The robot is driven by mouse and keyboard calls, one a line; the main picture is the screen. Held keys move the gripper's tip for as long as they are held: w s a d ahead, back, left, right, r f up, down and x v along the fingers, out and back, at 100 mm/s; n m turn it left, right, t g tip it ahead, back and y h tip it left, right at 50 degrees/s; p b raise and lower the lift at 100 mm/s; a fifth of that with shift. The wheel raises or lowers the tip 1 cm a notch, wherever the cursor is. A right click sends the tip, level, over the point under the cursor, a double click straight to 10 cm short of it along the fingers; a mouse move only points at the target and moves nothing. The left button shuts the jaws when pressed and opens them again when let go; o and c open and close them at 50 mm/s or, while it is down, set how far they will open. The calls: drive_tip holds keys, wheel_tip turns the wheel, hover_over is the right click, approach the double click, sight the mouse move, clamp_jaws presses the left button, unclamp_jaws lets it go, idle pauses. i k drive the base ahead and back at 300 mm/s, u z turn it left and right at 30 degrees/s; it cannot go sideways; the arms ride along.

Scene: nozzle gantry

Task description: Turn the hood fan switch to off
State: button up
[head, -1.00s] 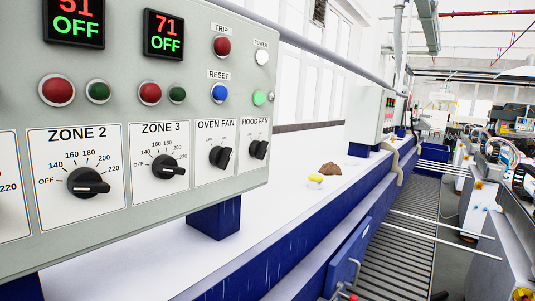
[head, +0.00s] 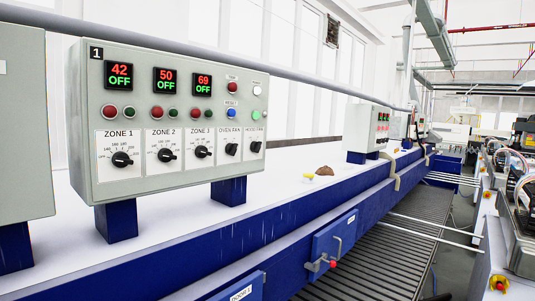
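The hood fan switch (head: 256,147) is a small black rotary knob at the far right of the bottom row on the grey control panel (head: 88,150), marked 1. It looks tilted to the right, much like the oven fan switch (head: 231,149) beside it. Its position marks are too small to read now. My gripper is not in view, and nothing touches the panel.
Zone knobs (head: 122,159), red and green buttons and displays reading 42, 50 and 69 OFF fill the panel. Blue posts (head: 115,221) carry it above a white surface. A brown lump (head: 325,171) lies beyond. A grey roller conveyor (head: 385,255) runs along the right.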

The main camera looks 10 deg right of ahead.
sight(255, 146)
drive_tip(key=z, duration=0.45)
drive_tip(key=i, duration=0.7)
drive_tip(key=z, duration=0.3)
drive_tip(key=i, duration=1.35)
drive_tip(key=u, duration=0.2)
